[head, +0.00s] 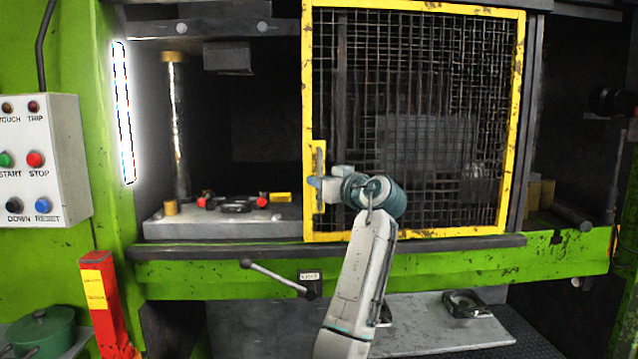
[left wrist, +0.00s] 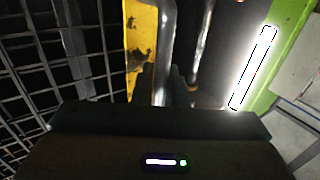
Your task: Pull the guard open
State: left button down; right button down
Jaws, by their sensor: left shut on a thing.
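The guard (head: 415,233) is a yellow frame with dark wire mesh, upright in the head view across the right part of the press opening. In the left wrist view the guard's yellow edge (left wrist: 142,45) and a grey bar, the handle (left wrist: 168,40), run up between mesh and lamp, with the dark fingertips (left wrist: 165,85) at the bar. My right gripper is not in view.
Left of the guard the opening is uncovered, showing the press bed (head: 220,226) with small parts. A control box (head: 40,160) is at far left. A lever (head: 275,278) sticks out below the opening. A red post (head: 103,300) stands at lower left.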

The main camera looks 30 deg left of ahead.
pick_arm(q)
jog(key=c, duration=1.5)
grip_release()
jog(key=shift+c, duration=0.2)
